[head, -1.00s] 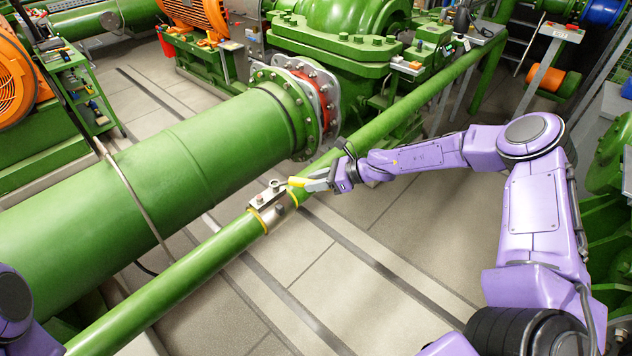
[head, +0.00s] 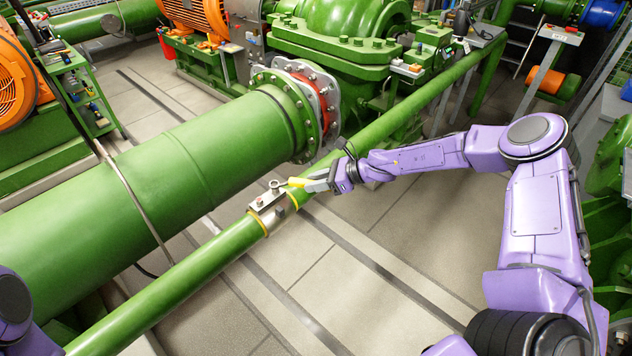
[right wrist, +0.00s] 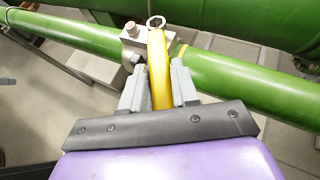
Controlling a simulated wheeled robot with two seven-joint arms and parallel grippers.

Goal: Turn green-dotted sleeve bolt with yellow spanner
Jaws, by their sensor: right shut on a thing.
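A grey metal sleeve (head: 268,208) with yellow edge bands sits around the thin green pipe. It also shows in the right wrist view (right wrist: 140,45). One bolt head (right wrist: 131,28) stands up from its top, left of the spanner's end. The yellow spanner (right wrist: 158,70) is held between the fingers of my right gripper (right wrist: 160,90); it also shows in the head view (head: 298,182). Its pale ring end (right wrist: 156,21) is over the sleeve's top, at its far side. I cannot tell whether it is seated on a bolt. No green dot is discernible. My left gripper is not in view.
The thin green pipe (head: 190,267) runs diagonally beside a thick green pipe (head: 170,170). A green pump (head: 345,40) stands behind, and a tool cart (head: 85,95) is at the left. The tiled floor (head: 370,260) in front of the pipe is clear.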

